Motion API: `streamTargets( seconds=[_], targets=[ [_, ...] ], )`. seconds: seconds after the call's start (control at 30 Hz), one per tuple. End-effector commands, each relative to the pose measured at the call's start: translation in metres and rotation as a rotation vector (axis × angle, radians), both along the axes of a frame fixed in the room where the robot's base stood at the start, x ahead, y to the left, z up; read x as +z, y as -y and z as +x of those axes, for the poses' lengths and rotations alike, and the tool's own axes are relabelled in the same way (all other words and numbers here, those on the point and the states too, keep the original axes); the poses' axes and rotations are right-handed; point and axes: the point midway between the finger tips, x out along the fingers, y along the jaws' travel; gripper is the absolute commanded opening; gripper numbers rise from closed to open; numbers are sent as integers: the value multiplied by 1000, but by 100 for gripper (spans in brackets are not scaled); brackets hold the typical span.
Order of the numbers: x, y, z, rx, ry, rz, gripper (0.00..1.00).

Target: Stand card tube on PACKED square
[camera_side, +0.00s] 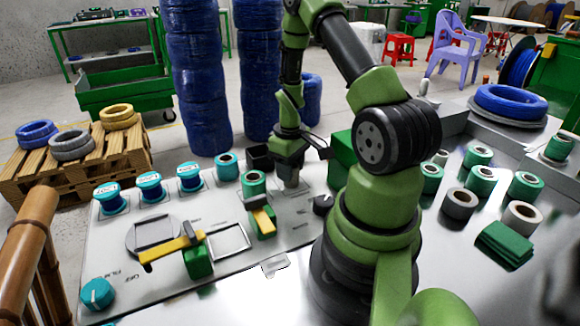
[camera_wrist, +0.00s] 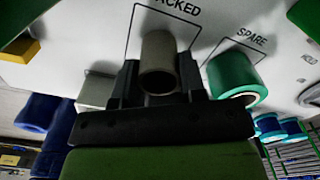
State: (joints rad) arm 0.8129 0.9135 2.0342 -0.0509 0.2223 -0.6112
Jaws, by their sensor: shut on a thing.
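The card tube (camera_wrist: 158,55) is a grey-brown hollow cylinder, held between the two fingers of my gripper (camera_wrist: 158,85). In the side view the tube (camera_side: 291,178) hangs upright below my gripper (camera_side: 290,160), close to the panel top. The PACKED square (camera_wrist: 148,22) is a black outline printed on the pale panel. In the wrist view the tube overlaps the inside of this outline. My fingers hide the square's near part. I cannot tell whether the tube's lower end touches the panel.
A green roll (camera_wrist: 232,78) stands beside the tube at the SPARE mark. A black box (camera_side: 260,157) is behind, and a black knob (camera_side: 323,204) is to the right in the side view. Blue spools (camera_side: 190,178) and a yellow-handled green tool (camera_side: 262,218) are left of my gripper.

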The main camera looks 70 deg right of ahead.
Motion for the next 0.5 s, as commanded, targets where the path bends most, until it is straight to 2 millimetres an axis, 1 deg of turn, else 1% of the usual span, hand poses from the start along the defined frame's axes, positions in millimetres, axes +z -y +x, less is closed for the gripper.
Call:
streamTargets(
  seconds=[0.03, 0.13, 0.4, 0.5],
  targets=[
    [-1, 0, 0, 0, 0, 0, 40],
    [-1, 0, 0, 0, 0, 0, 63],
    [0, 0, 0, 0, 0, 0, 64],
    [5, 0, 0, 0, 1, -1, 64]
  ],
)
